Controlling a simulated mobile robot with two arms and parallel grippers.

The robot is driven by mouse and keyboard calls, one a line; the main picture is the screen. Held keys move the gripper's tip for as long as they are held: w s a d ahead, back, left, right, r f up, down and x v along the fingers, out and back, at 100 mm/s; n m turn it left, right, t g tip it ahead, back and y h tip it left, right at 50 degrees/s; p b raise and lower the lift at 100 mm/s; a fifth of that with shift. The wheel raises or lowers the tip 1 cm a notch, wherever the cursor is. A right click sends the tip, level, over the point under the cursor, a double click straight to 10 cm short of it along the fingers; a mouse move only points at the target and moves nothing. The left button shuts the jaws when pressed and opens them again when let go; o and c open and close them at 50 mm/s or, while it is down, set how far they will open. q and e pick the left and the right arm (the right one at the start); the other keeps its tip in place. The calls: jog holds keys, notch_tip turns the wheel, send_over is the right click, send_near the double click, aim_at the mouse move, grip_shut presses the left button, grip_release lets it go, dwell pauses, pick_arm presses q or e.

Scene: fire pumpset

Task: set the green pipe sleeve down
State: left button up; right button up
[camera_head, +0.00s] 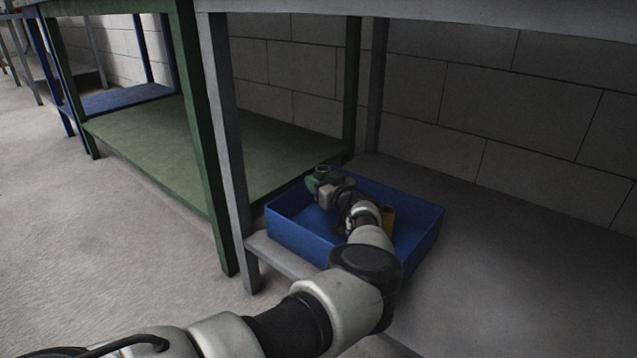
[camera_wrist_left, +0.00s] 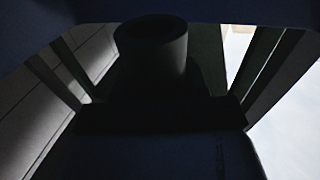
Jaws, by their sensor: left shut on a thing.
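The green pipe sleeve (camera_head: 323,173) shows in the head view at the far left corner of a blue bin (camera_head: 296,238). My left gripper (camera_head: 320,184) is shut on it and reaches over the bin from the near side. The gripper hides part of the sleeve, and I cannot tell whether the sleeve touches the bin. In the left wrist view the sleeve (camera_wrist_left: 152,50) is a dark round shape between the fingers; that picture is very dim. My right gripper is not in view.
The blue bin stands on the low grey shelf (camera_head: 500,290) of a grey table. A yellow thing (camera_head: 388,219) is in the bin beside my arm. A grey leg (camera_head: 228,140) and a green table's shelf (camera_head: 200,150) are to the left. The shelf to the right is clear.

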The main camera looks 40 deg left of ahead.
pick_arm(q)
jog(key=shift+f, duration=0.35)
jog(key=shift+f, duration=0.1)
